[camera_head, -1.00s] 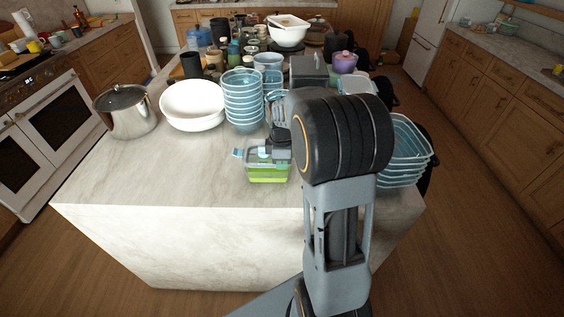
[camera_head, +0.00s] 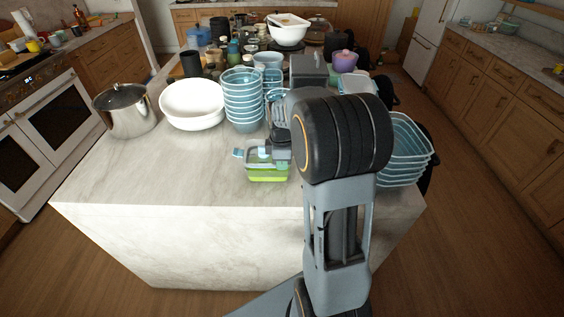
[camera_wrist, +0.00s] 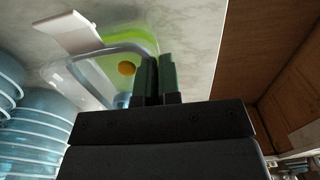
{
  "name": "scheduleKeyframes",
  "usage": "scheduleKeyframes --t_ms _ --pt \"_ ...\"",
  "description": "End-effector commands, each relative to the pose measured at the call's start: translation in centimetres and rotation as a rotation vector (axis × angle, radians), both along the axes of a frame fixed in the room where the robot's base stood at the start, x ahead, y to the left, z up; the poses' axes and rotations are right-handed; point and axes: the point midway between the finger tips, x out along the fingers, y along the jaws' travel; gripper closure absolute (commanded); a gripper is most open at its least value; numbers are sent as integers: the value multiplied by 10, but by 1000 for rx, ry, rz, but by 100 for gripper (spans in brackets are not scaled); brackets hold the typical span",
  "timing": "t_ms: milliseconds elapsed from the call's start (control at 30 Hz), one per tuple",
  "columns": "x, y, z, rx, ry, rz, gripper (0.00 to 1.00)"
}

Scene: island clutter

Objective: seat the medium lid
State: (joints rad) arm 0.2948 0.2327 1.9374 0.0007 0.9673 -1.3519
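A clear lid with a grey-blue rim (camera_wrist: 97,53) and a pale flap at its left side (camera_wrist: 72,33) is at the top of a green-bottomed clear box (camera_head: 268,175). In the head view the lid (camera_head: 258,155) is level or nearly so over the box; I cannot tell whether its rim is fully down. A small orange thing (camera_wrist: 126,68) shows through the clear plastic. My gripper (camera_wrist: 157,62) is at the lid's edge, its two dark fingers close together with the rim running up to them. The head view partly hides my gripper (camera_head: 278,152) behind my arm.
A stack of blue bowls (camera_head: 243,100) stands just behind the box, beside a white bowl (camera_head: 192,104) and a steel pot (camera_head: 127,112). Stacked blue trays (camera_head: 405,152) stand at the right. The counter's front left (camera_head: 150,175) is clear.

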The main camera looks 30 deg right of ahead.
Motion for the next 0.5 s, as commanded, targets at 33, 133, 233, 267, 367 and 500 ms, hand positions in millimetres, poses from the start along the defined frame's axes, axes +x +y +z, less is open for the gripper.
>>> scheduleKeyframes --t_ms 33,133,233,267,367,500 --pt "0 0 -2 0 0 0 100" --pt "0 0 -5 0 0 0 100" --pt "0 0 -7 0 0 0 100" --pt "0 0 -8 0 0 0 100" --pt "0 0 -11 0 0 0 100" --pt "0 0 -14 0 0 0 100"
